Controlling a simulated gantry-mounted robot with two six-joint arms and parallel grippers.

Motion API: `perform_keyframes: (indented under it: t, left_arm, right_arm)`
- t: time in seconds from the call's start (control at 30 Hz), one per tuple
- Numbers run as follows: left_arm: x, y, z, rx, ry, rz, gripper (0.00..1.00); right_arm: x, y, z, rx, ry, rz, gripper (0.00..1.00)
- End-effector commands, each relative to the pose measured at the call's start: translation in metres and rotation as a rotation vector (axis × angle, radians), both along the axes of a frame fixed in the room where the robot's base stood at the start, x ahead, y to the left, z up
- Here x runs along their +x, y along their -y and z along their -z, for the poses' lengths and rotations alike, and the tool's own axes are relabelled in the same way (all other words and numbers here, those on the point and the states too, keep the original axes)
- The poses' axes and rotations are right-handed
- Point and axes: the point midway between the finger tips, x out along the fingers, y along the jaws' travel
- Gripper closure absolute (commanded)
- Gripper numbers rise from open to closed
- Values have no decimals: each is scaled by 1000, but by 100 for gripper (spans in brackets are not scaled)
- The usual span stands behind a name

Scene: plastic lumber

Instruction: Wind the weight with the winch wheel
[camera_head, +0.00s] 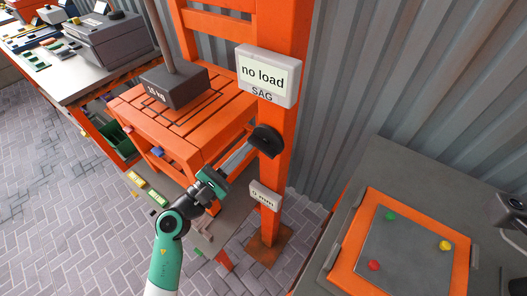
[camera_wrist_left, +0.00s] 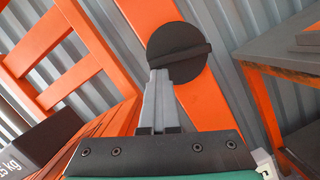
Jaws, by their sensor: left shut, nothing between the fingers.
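The winch wheel (camera_head: 266,140) is a dark disc on the orange post. In the left wrist view the wheel (camera_wrist_left: 177,38) shows a raised bar across its face. My left gripper (camera_head: 251,147) is shut and empty, with its grey fingers pointing at the wheel. In the wrist view its fingertips (camera_wrist_left: 159,74) overlap the left end of the bar; I cannot tell whether they touch it. The dark weight (camera_head: 175,88), marked in kg, rests on the orange slatted bench with a rod rising from it. It also shows in the wrist view (camera_wrist_left: 40,142).
A display (camera_head: 266,75) on the post reads "no load"; a lower one (camera_head: 264,196) reads "0 mm". The orange bench (camera_head: 205,140) stands left of the post. A grey table (camera_head: 395,160) with an orange-framed panel is at right. Corrugated wall stands behind.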

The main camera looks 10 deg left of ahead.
Motion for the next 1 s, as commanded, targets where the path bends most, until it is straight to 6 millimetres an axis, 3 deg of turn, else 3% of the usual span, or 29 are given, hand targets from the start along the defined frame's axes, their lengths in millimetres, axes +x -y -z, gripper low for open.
perform_keyframes:
  t: [1.0]
  left_arm:
    - [1, -1, -17, 305, 158, 2, 100]
  right_arm:
    - [0, 0, 11, 0, 0, 0, 50]
